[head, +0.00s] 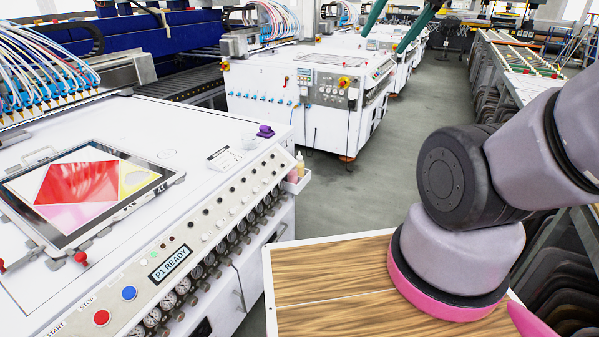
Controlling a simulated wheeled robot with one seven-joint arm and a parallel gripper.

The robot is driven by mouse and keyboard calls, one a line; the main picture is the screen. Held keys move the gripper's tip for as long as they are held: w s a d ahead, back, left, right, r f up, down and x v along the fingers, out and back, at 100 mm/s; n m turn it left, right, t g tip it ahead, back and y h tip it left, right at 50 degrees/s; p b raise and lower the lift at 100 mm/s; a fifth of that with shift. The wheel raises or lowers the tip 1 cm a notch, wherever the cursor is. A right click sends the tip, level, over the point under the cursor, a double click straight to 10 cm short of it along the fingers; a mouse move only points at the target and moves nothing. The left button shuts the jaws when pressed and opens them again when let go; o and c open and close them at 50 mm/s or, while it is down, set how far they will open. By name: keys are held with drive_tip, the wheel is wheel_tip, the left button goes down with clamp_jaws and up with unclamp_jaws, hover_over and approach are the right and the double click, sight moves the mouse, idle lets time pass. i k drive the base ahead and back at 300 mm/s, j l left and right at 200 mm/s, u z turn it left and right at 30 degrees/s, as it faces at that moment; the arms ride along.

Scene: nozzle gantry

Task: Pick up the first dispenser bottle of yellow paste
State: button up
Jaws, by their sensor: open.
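A small bottle of pale yellow paste (300,166) with a light narrow tip stands upright in a small white holder (299,184) on the right end of the near white machine. A pinkish bottle (292,176) stands close beside it, to its left and nearer to me. Both are small in the picture, and their lower parts are hidden by the holder. My arm reaches across the right side of the head view, well apart from the bottles. My gripper's fingers are not in view.
The near white machine (225,205) carries gauges, buttons and a "P1 READY" display. A framed glass panel (85,190) with red, yellow and pink paste, a purple item (265,131) and a small cup (249,141) lie on top. Clear floor (385,185) lies right of the bottles.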

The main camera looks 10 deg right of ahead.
sight(301, 165)
drive_tip(key=i+j+u, duration=0.1)
drive_tip(key=u, duration=0.2)
drive_tip(key=j+u, duration=0.1)
drive_tip(key=u, duration=0.6)
drive_tip(key=k+l, duration=0.1)
drive_tip(key=i+j, duration=0.1)
drive_tip(key=k+l+z, duration=0.1)
drive_tip(key=z, duration=0.9)
drive_tip(key=i, duration=0.65)
